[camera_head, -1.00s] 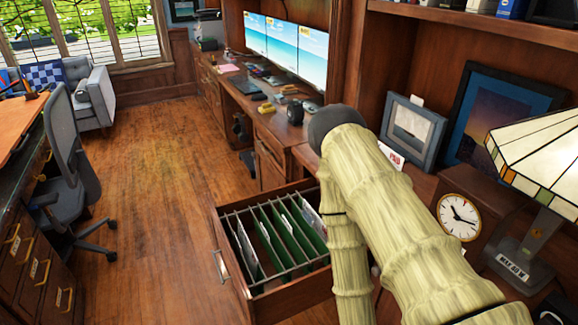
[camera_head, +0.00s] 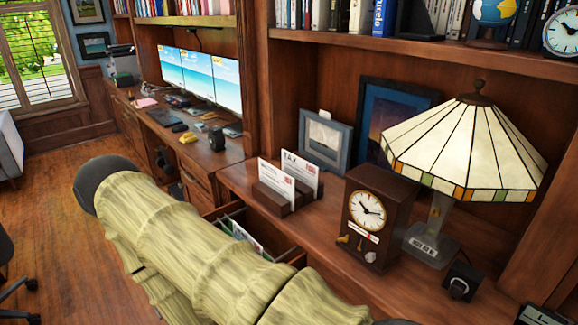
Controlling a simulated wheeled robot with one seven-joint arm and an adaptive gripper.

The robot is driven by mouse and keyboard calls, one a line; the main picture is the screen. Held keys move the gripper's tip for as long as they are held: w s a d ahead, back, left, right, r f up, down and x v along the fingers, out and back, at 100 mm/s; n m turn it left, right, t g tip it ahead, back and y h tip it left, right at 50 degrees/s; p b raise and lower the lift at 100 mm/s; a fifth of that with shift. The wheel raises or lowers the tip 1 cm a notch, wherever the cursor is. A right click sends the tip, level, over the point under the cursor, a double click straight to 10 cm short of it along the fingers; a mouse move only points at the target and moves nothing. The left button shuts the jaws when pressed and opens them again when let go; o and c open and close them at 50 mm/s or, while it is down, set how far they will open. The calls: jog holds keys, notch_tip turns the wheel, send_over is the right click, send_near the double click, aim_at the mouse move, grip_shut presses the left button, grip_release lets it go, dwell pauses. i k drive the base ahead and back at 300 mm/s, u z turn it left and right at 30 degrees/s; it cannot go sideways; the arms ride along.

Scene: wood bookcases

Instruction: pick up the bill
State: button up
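The rear envelope (camera_head: 300,174) reads "TAX". The front envelope (camera_head: 276,180) has a red mark; I cannot read which one is the bill. My arm, in a pale yellow ribbed cover, crosses the lower left and middle, in front of the desk and partly over the open drawer. My gripper is not visible in this view.
An open drawer (camera_head: 288,253) with files juts out below the letter holder. A wooden clock (camera_head: 367,212), a stained-glass lamp (camera_head: 465,150) and picture frames (camera_head: 325,140) stand around the holder. A bookshelf is above. Floor is open at left.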

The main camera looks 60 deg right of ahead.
aim_at(278, 181)
jog(key=k, duration=0.35)
jog(key=z, duration=1.15)
jog(key=i, duration=0.45)
jog(key=z, duration=0.05)
